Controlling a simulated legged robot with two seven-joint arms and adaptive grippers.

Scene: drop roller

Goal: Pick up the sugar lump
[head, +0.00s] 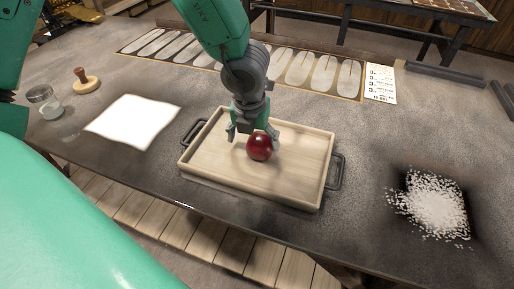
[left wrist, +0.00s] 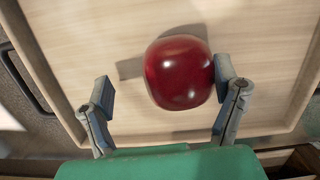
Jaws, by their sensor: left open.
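A glossy dark red rounded lump (head: 259,147), which looks like the sugar lump, sits in a pale wooden tray (head: 205,163) on the table. My left gripper (head: 253,134) points down over the tray with its fingers spread around the lump. In the left wrist view the lump (left wrist: 179,73) is between the open fingers of the left gripper (left wrist: 165,84). It lies close against the right finger, and I cannot tell if they touch. A clear gap separates it from the left finger. My right gripper is not in view.
The tray has raised rims and dark handles (head: 337,171). A white sheet (head: 133,120) lies to its left, near a glass (head: 45,101) and a wooden stamp-like tool (head: 86,80). White granules (head: 434,203) lie at right. A board with pale oval shapes (head: 298,67) is behind.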

